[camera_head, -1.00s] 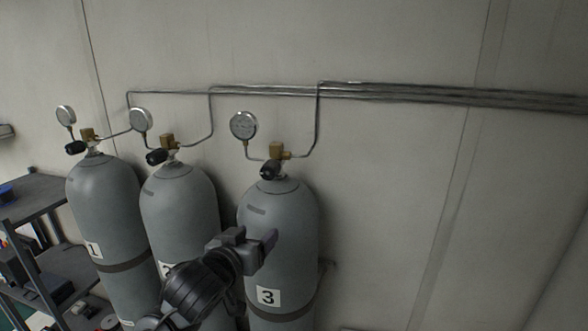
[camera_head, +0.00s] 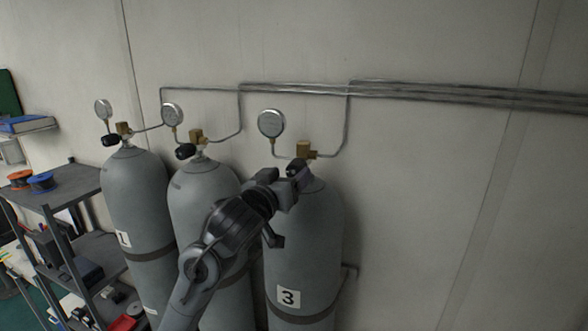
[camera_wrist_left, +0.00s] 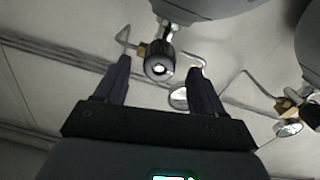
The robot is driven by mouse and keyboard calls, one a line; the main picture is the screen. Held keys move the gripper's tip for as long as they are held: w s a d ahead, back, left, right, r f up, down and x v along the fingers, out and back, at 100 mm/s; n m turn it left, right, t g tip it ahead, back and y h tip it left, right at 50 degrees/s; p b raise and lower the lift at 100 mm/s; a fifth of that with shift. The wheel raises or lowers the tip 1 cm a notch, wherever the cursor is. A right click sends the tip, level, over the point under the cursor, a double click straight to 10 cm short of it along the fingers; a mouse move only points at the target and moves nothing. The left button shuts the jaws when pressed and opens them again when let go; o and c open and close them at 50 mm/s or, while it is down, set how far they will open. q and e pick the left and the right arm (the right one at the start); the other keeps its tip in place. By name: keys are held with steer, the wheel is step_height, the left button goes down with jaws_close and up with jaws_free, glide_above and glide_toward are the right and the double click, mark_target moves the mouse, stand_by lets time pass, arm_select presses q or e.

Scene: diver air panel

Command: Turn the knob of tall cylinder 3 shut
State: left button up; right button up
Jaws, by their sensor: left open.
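Tall cylinder 3 (camera_head: 318,235) is the grey tank on the right with a white "3" label. Its black knob (camera_head: 297,168) sits on the brass valve (camera_head: 306,150) at its top. My left gripper (camera_head: 287,185) is just in front of the knob and overlaps part of the cylinder's shoulder. In the left wrist view, the gripper (camera_wrist_left: 160,82) is open, and the black knob (camera_wrist_left: 160,66) appears between and slightly beyond the fingertips. I cannot see the fingers touching it. My right gripper is not in view.
Cylinders 1 (camera_head: 137,205) and 2 (camera_head: 205,190) stand to the left, each with a valve and gauge. A gauge (camera_head: 270,123) and thin pipes (camera_head: 420,93) are close to valve 3. A shelf (camera_head: 65,185) stands far left.

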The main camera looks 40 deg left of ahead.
mark_target(292, 172)
arm_select(q)
steer(key=shift+p+x, duration=0.35)
steer(key=shift+x, duration=1.55)
steer(key=c, duration=1.1)
steer(key=shift+o, duration=0.2)
